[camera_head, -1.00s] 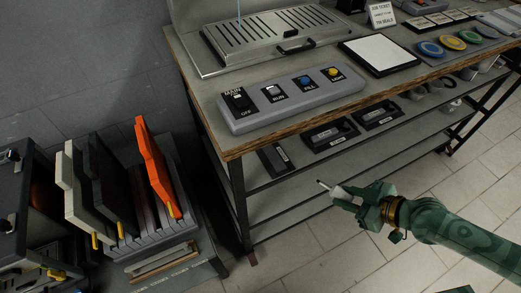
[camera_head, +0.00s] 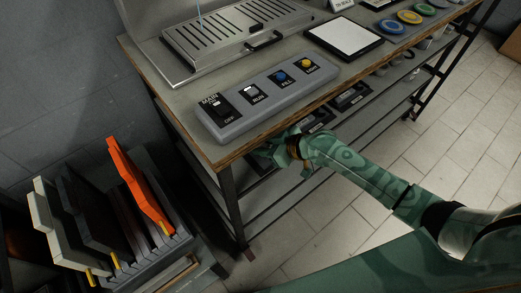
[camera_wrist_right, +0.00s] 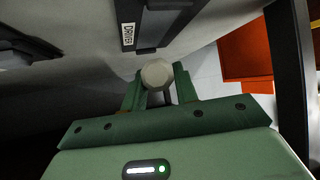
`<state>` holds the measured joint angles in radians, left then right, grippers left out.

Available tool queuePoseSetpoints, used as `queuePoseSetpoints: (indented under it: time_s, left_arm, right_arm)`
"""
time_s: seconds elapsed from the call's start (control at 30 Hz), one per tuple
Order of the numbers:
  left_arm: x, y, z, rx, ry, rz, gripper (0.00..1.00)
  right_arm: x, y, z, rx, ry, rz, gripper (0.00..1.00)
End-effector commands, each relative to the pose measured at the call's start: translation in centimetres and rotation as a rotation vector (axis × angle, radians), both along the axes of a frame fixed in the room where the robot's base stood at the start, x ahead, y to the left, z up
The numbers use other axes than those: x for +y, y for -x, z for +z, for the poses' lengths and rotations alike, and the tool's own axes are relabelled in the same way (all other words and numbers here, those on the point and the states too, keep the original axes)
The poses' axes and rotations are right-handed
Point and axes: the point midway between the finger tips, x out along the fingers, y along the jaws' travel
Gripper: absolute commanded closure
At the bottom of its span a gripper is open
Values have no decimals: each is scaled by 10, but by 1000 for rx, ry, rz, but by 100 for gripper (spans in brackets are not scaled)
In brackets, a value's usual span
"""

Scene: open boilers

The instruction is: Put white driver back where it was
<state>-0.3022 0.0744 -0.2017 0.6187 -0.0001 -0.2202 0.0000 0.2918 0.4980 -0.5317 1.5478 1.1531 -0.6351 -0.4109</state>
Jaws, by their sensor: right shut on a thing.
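The white driver (camera_wrist_right: 157,73) shows end-on in the right wrist view, between the fingers of my right gripper (camera_wrist_right: 159,90), which is shut on it. In the head view my right gripper (camera_head: 284,152) is below the front edge of the workbench, at the shelf under it; the driver is hidden there. In the right wrist view a dark holder (camera_wrist_right: 160,30) with a label reading "DRIVER" (camera_wrist_right: 127,37) lies just beyond the driver. I cannot tell whether the driver touches it. My left gripper is not in view.
The workbench edge (camera_head: 222,160) is close above my right gripper. A switch panel (camera_head: 270,98) stands on top. Other dark holders (camera_head: 350,97) lie on the shelf to the right. A rack with an orange slab (camera_head: 137,185) stands at the left. The floor in front is clear.

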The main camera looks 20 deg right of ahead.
Motion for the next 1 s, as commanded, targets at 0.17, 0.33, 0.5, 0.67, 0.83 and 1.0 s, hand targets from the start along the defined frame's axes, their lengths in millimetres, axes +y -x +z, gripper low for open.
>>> queuePoseSetpoints:
  time_s: [0.17,0.33,0.5,0.67,0.83,1.0]
  left_arm:
    - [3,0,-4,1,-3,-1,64]
    - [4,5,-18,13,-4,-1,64]
    - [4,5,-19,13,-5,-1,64]
    - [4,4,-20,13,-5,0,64]
    - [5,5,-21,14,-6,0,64]
    - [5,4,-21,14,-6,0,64]
  right_arm:
    - [9,-10,-4,2,-1,-1,100]
    - [8,-9,-32,6,0,-3,100]
    - [8,-9,-36,1,0,-1,100]
    - [8,-9,-36,0,1,-1,100]
    - [8,-9,-38,0,1,-1,49]
    - [7,-9,-38,0,2,-2,49]
